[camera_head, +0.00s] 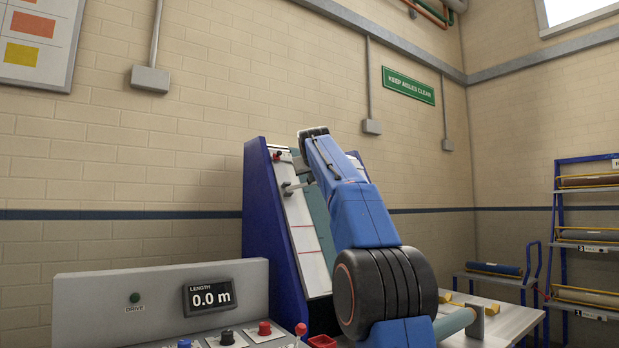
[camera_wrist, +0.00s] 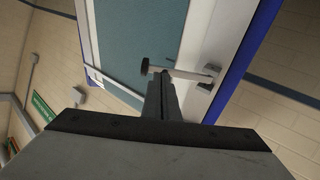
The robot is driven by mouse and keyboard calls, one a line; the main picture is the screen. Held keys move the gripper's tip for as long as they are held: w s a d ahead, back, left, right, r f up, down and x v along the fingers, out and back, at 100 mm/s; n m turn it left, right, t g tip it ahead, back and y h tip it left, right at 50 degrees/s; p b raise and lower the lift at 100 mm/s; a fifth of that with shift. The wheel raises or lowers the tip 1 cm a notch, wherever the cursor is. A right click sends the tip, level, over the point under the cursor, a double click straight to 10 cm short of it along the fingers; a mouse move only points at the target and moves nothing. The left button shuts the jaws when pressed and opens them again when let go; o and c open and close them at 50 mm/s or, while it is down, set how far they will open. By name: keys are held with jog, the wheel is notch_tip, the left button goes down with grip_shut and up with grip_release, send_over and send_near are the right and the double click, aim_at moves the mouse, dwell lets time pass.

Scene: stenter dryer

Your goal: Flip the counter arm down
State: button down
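The counter arm is a short pale bar with a rounded end on a grey bracket. It shows in the wrist view (camera_wrist: 190,74), sticking out sideways across the teal cloth. In the head view the counter arm (camera_head: 296,187) shows at the white frame's left side, partly behind my blue arm. My gripper (camera_wrist: 164,98) shows in the wrist view with its dark fingers close together, seemingly shut. The fingertips overlap the bar near its middle in that view; I cannot tell whether they touch it. In the head view my gripper is hidden by my arm.
The machine's blue side panel (camera_head: 273,235) flanks the sloped white frame and teal cloth. A grey console (camera_head: 80,300) at lower left has a length display (camera_head: 209,297) reading 0.0 m and several buttons. A table (camera_head: 515,318) and roll rack (camera_head: 560,240) stand right.

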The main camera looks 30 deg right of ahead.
jog(key=shift+w+d+f, duration=0.3)
jog(key=shift+w+d, duration=0.25)
jog(key=shift+d, duration=0.15)
jog(key=shift+w+d+f, duration=0.25)
jog(key=shift+w+d, duration=0.25)
jog(key=shift+d, duration=0.2)
jog(key=shift+w+d+f, duration=0.3)
jog(key=shift+w+d, duration=0.25)
jog(key=shift+d, duration=0.15)
jog(key=s+r, duration=0.5)
jog(key=s, duration=0.8)
jog(key=shift+d, duration=0.45)
